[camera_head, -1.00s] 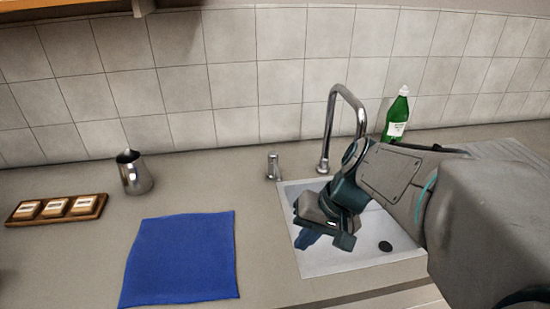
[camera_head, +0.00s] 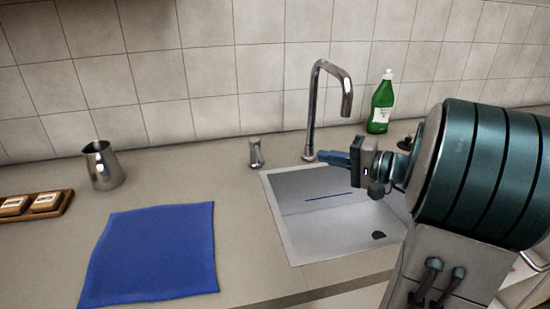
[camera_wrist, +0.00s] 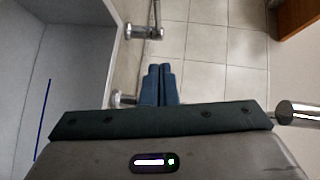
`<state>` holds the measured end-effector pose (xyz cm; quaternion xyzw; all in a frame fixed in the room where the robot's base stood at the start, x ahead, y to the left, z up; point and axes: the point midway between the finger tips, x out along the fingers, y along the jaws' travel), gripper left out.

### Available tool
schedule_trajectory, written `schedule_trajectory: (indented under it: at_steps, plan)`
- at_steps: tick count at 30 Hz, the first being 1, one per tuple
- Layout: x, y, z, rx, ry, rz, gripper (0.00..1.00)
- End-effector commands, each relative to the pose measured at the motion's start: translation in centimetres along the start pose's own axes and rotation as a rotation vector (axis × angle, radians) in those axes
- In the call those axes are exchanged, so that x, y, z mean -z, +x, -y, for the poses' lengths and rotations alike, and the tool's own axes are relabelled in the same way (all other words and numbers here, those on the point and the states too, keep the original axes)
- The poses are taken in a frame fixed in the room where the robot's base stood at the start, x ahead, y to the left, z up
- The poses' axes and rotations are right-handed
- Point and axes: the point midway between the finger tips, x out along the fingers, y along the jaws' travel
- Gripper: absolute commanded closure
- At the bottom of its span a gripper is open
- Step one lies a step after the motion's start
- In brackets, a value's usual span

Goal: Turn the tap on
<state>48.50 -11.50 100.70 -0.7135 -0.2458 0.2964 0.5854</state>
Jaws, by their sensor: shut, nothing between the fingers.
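The chrome tap (camera_head: 312,115) stands behind the sink, its tall spout curving to the right. A short chrome fitting (camera_head: 255,152), apparently the tap's handle, stands on the counter left of the tap. In the wrist view this fitting (camera_wrist: 140,32) is beyond my fingertips, and the tap's base (camera_wrist: 123,98) is close beside them. My gripper (camera_head: 331,157) is level above the sink's back edge, pointing left, just right of the tap's lower stem. Its fingers (camera_wrist: 158,72) are shut together and empty. I cannot tell whether they touch the stem. No water shows.
The sink (camera_head: 285,225) has a thin blue line (camera_head: 328,196) in it. A green bottle (camera_head: 381,105) stands behind my arm. A metal jug (camera_head: 102,166), a wooden tray (camera_head: 62,204) and a blue cloth (camera_head: 150,250) are left. The tiled wall is close behind the tap.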

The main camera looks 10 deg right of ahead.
Motion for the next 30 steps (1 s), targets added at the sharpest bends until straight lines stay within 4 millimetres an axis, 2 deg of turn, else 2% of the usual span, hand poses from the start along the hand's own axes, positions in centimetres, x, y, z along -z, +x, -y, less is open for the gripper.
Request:
schedule_trajectory:
  at_steps: [5, 8, 11, 21, 30]
  plan:
    - [-0.1, 0.3, 0.0, -0.001, 0.0, 0.002, 1.0]
    - [-0.1, 1.3, 0.0, -0.002, 0.0, 0.005, 1.0]
    - [-0.2, 2.9, 0.0, -0.002, 0.001, 0.006, 1.0]
    - [-0.2, 10.1, 0.0, -0.002, 0.002, 0.006, 1.0]
    - [-2.7, 12.6, 0.0, -0.003, 0.001, 0.003, 1.0]
